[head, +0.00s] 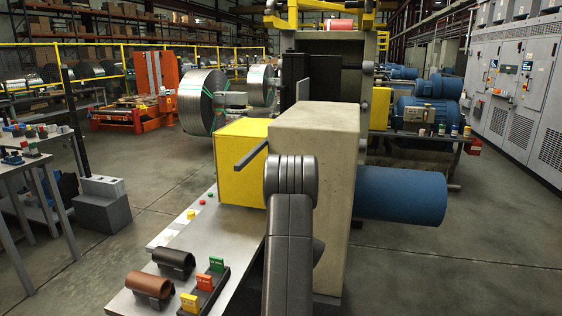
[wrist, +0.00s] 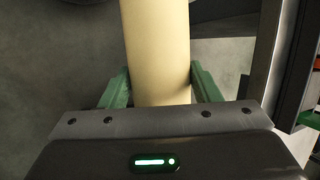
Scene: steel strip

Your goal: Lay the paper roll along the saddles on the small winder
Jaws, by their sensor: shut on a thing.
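In the wrist view, a pale cream paper roll (wrist: 156,45) runs from the top edge down between the green fingers of my gripper (wrist: 160,84). The fingers are shut on it, one on each side. The roll's far end is out of frame, and its near end is hidden behind the gripper body. In the head view my dark arm rises in front of a large beige block, and neither my gripper nor the roll can be seen. I cannot make out the small winder or its saddles for sure in either view.
A grey bench (head: 201,217) holds a dark tube (head: 174,260), a brown tube (head: 150,288) and small coloured tags. A yellow box (head: 237,165) and the beige block (head: 318,140) stand behind my arm. A blue cylinder (head: 402,195) juts out right. Floor at left is partly free.

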